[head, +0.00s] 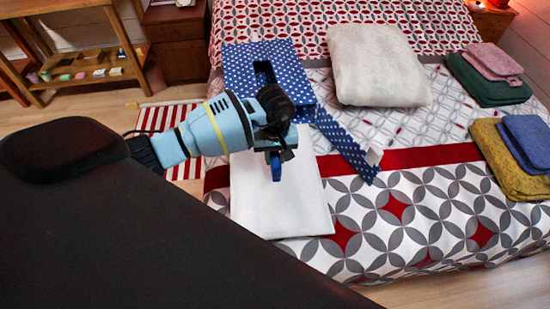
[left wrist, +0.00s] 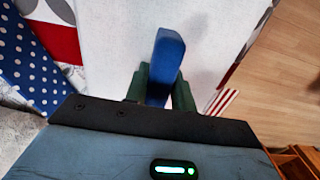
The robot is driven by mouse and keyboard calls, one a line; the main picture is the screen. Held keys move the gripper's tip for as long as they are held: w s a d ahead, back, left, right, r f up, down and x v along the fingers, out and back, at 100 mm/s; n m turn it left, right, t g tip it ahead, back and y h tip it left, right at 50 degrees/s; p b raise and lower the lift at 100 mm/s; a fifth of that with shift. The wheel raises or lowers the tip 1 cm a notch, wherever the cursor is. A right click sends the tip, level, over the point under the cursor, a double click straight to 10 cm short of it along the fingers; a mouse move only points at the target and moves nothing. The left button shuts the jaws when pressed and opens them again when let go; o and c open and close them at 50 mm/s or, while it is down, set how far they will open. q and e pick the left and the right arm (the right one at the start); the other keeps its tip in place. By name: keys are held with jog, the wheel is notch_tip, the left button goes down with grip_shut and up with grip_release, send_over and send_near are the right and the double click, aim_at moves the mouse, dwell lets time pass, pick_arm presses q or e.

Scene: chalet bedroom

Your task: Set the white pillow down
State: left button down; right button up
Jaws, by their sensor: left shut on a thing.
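The white pillow (head: 378,66) is plump and cream-white. It lies on the bed, right of the middle in the head view, and no gripper touches it. My left gripper (head: 276,160) is over the near left part of the bed, well to the left of and nearer than the pillow. It is shut on a narrow blue thing (left wrist: 165,68), which stands up between the green fingers in the left wrist view. Below it lies a flat white rectangular thing (head: 285,205). I cannot tell whether the blue thing touches it. My right gripper is out of view.
A blue dotted thing (head: 238,68) with a dotted strip lies behind my left gripper. Folded green (head: 485,88) and mustard (head: 500,160) cloths, with pink and blue ones on top, lie along the right. The patterned bedspread (head: 430,215) is bare at the front.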

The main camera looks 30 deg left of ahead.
pick_arm(q)
jog(key=shift+f, duration=0.65)
jog(key=shift+f, duration=0.2)
jog(key=c, duration=1.2)
grip_release()
jog(key=shift+o, duration=0.2)
notch_tip(320, 180, up, 12)
jog(key=shift+r, duration=0.2)
